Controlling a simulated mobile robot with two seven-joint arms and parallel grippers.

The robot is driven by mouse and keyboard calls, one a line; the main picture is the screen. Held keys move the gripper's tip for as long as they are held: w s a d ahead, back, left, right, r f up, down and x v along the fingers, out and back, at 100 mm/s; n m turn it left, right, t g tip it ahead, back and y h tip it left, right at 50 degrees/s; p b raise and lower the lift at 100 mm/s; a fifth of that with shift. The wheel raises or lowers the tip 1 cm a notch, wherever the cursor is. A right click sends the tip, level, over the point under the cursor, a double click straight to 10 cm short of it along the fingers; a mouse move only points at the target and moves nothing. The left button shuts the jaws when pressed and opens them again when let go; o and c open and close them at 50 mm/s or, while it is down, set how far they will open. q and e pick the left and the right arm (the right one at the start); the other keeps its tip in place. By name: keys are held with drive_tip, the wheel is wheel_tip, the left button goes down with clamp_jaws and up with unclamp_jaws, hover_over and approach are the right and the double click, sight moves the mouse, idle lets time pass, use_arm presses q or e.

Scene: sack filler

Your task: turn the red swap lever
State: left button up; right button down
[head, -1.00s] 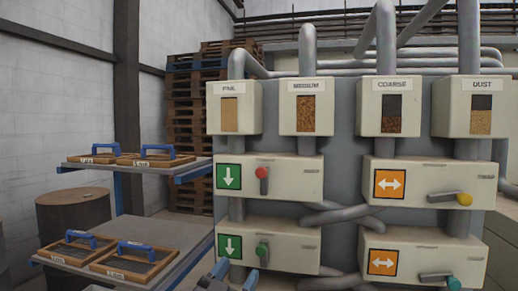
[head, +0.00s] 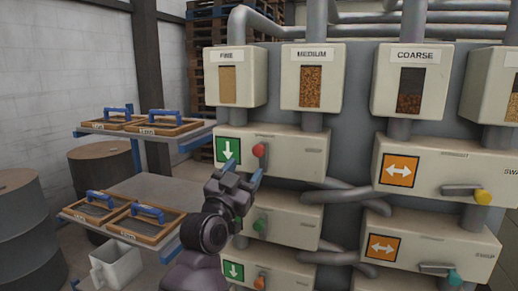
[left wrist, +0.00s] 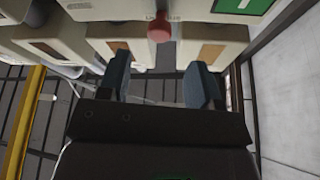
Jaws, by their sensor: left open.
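The red swap lever (head: 260,150) has a round red knob and is on the upper left cream box (head: 286,148), right of a green down-arrow sign (head: 228,150). My left gripper (head: 240,174) is open and empty, just below and in front of the red lever in the head view. In the left wrist view, the red knob (left wrist: 160,28) shows above and between the two open fingers (left wrist: 160,80), apart from them. My right gripper is not in view.
A green lever (head: 259,226) and an orange-red lever (head: 260,282) are on the boxes below. A yellow lever (head: 483,196) and a teal lever (head: 455,277) are at right. Sieve shelves (head: 180,184) and drums (head: 22,225) stand at left.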

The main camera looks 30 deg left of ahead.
sight(257, 153)
use_arm(q)
drive_tip(key=p+x, duration=0.1)
drive_tip(key=x, duration=0.7)
drive_tip(key=shift+w+p, duration=0.15)
drive_tip(key=shift+p, duration=0.15)
clamp_jaws()
